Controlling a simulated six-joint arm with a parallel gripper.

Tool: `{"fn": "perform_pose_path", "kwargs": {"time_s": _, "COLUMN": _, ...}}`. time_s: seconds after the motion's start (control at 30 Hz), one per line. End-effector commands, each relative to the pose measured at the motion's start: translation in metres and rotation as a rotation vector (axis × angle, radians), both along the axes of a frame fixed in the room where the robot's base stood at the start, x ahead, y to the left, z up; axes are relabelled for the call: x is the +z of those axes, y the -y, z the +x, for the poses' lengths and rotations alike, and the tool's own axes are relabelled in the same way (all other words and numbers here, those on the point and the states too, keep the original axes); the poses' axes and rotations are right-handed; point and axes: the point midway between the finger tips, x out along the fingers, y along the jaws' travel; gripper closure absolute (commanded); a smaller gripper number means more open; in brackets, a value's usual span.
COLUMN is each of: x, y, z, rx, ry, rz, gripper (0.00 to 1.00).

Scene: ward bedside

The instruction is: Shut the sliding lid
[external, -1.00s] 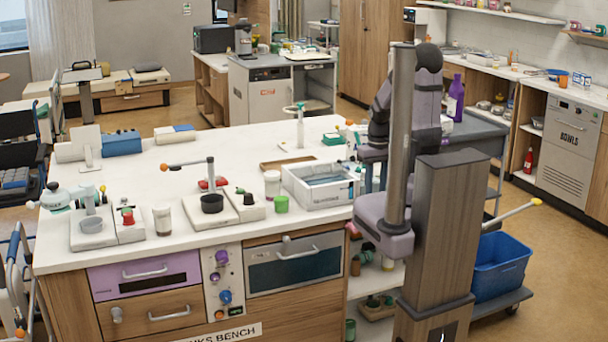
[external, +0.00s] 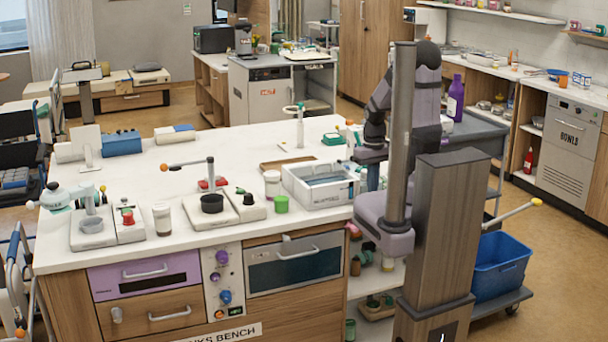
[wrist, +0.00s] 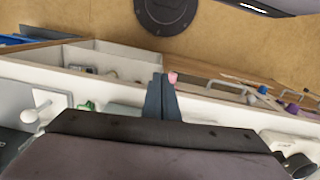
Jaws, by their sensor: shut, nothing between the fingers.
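A white box (external: 319,198) with lettering on its front stands near the right edge of the white bench top. A blue-grey panel or interior (external: 328,181) shows inside its rim; I cannot tell which, nor how far a lid covers it. My gripper (wrist: 164,80) shows in the wrist view with its two dark fingers together and nothing between them. A small pink thing (wrist: 173,77) appears right beside the fingertips; I cannot tell whether they touch. In the external view my gripper is not clearly visible, and my column and arm stand right of the box.
A green cup (external: 281,204) and a lidded jar (external: 272,184) stand just left of the box. A brown tray (external: 287,162) lies behind it. A blue bin (external: 501,265) is on a cart at right.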

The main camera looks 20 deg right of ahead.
Motion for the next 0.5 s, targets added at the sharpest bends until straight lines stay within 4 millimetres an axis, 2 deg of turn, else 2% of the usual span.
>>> {"fn": "perform_pose_path", "kwargs": {"time_s": 0.07, "x": 0.008, "y": -0.016, "z": 0.012, "rx": 0.065, "ry": 0.000, "rz": 0.000, "gripper": 1.00}}
{"fn": "perform_pose_path", "kwargs": {"time_s": 0.27, "x": 0.050, "y": -0.053, "z": 0.098, "rx": 0.171, "ry": 0.142, "rz": 0.004, "gripper": 1.00}}
{"fn": "perform_pose_path", "kwargs": {"time_s": 0.4, "x": 0.094, "y": -0.074, "z": 0.160, "rx": 0.169, "ry": 0.261, "rz": 0.006, "gripper": 1.00}}
{"fn": "perform_pose_path", "kwargs": {"time_s": 0.5, "x": 0.128, "y": -0.078, "z": 0.195, "rx": 0.123, "ry": 0.340, "rz": 0.008, "gripper": 1.00}}
